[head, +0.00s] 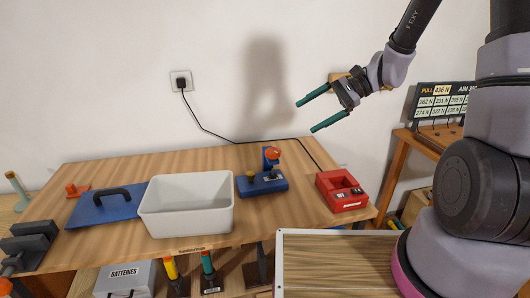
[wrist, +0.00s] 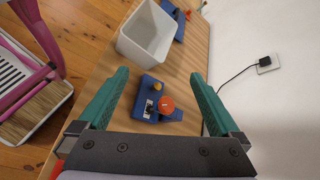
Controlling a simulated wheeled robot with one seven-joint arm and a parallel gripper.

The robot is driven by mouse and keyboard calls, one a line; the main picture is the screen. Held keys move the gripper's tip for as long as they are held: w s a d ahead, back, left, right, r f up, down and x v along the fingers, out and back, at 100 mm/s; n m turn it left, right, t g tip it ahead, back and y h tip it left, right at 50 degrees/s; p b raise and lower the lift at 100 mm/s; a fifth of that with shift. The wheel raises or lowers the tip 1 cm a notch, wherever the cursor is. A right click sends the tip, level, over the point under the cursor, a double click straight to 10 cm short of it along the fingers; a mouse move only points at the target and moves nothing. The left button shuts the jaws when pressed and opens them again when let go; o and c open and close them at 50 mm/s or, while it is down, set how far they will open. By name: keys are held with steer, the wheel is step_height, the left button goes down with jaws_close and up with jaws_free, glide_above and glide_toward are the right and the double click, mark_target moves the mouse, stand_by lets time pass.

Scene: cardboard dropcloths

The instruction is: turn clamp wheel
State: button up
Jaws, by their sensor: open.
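The blue clamp (head: 264,185) stands on the wooden table, right of the white bin. Its orange-red wheel (head: 272,154) sits on top of the blue post at the back. A yellowish knob (head: 251,175) is on the clamp's left part. My gripper (head: 305,117) is open and empty, in the air above and to the right of the clamp. In the wrist view the clamp (wrist: 152,92) and its wheel (wrist: 166,105) lie between and beyond my two green fingers (wrist: 160,74), apart from them.
The white bin (head: 187,207) stands left of the clamp, and a red box (head: 341,191) right of it. A black cable (head: 238,142) runs from the wall socket (head: 181,82) along the table's back. A blue handled board (head: 105,204) lies at the left.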

steer(key=w+a+f+m+t+y, duration=0.1)
steer(key=w+a+f+m+y, duration=0.15)
steer(key=f, duration=0.25)
steer(key=w+a+f+m+t+y, duration=0.1)
steer(key=w+f+m+y, duration=0.15)
steer(key=f, duration=0.25)
steer(key=m+t, duration=0.6)
steer(key=m, duration=0.2)
glide_toward(273, 154)
steer(key=w+a+f, duration=0.1)
steer(key=w+a, duration=0.1)
steer(key=w, duration=0.1)
steer(key=x, duration=1.1)
steer(key=shift+w, duration=0.15)
steer(key=c, duration=1.4)
